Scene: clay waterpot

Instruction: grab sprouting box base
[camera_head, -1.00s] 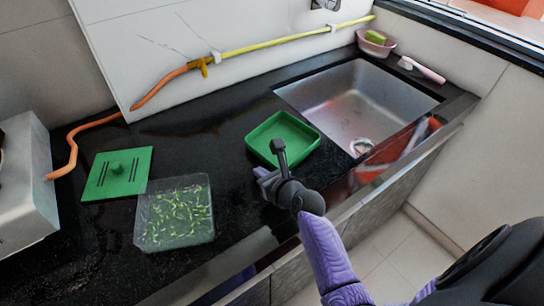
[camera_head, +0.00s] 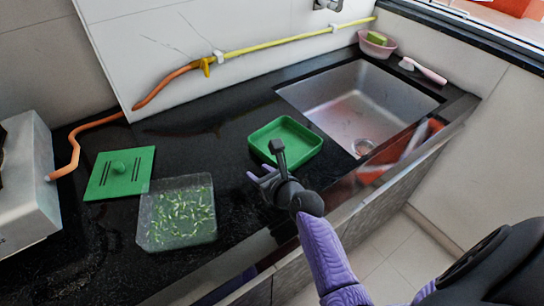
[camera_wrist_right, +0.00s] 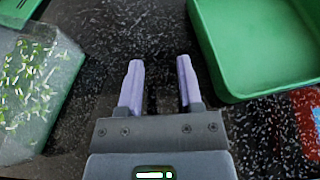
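The green sprouting box base (camera_head: 303,158) is an open, square tray on the black counter, left of the sink. In the right wrist view its green wall (camera_wrist_right: 212,50) fills the upper right. My right gripper (camera_head: 260,175) is open and empty, just left of the base's near left corner and apart from it. In the wrist view its two lilac fingers (camera_wrist_right: 160,72) are spread over bare counter. The clear tray of sprouts (camera_head: 144,232) lies to the left. My left gripper is not in view.
The steel sink (camera_head: 340,100) is right of the base. A pink bowl with a sponge (camera_head: 376,46) and a brush (camera_head: 425,70) sit at the far right. An orange and yellow hose (camera_head: 270,46) runs along the back wall. Bare counter (camera_head: 215,150) lies between sprouts and base.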

